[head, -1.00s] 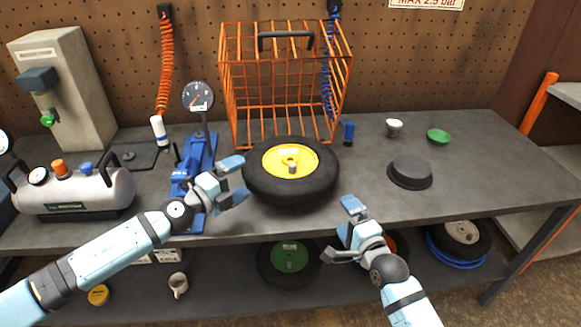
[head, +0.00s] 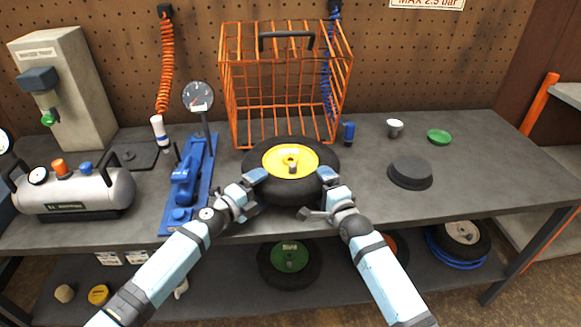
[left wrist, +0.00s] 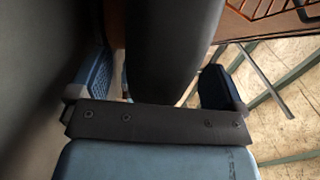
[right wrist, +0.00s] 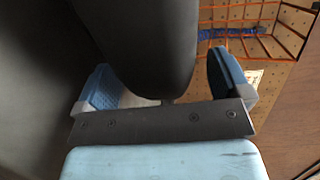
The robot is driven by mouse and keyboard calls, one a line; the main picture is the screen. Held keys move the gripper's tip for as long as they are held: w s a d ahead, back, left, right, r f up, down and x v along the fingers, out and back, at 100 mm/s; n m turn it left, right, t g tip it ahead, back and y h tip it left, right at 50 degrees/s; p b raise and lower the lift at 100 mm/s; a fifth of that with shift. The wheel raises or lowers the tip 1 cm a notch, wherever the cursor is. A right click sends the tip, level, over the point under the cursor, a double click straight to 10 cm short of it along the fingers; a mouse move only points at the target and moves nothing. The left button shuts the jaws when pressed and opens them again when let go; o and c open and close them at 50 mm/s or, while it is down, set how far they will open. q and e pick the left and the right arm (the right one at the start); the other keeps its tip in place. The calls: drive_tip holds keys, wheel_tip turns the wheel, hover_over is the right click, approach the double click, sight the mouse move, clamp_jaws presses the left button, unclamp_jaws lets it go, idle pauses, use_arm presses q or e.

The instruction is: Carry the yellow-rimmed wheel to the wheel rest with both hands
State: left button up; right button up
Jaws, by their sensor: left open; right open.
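The yellow-rimmed wheel (head: 291,190) lies flat, rim up, on the bench in front of the orange cage. My left gripper (head: 252,190) is open at the tyre's front left, and my right gripper (head: 318,194) is open at its front right. In the left wrist view the black tyre (left wrist: 170,50) stands between the open fingers, with gaps showing beside it. In the right wrist view the tyre (right wrist: 150,45) is likewise between the open fingers. A low, dark round block (head: 410,172) on the right of the bench may be the wheel rest; I cannot tell surely.
The orange cage (head: 285,75) stands behind the wheel. A blue tool with a gauge (head: 190,185) and an air tank (head: 75,195) are to the left. A white cup (head: 394,128), green dish (head: 438,137) and blue canister (head: 348,133) are to the right.

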use_arm(q)
drive_tip(key=shift+w+d, duration=0.35)
drive_tip(key=shift+d, duration=0.05)
use_arm(e)
drive_tip(key=shift+w+a, duration=0.2)
drive_tip(key=shift+w, duration=0.25)
use_arm(q)
clamp_jaws()
use_arm(e)
clamp_jaws()
use_arm(q)
drive_tip(key=shift+r, duration=0.1)
use_arm(e)
drive_tip(key=shift+r, duration=0.1)
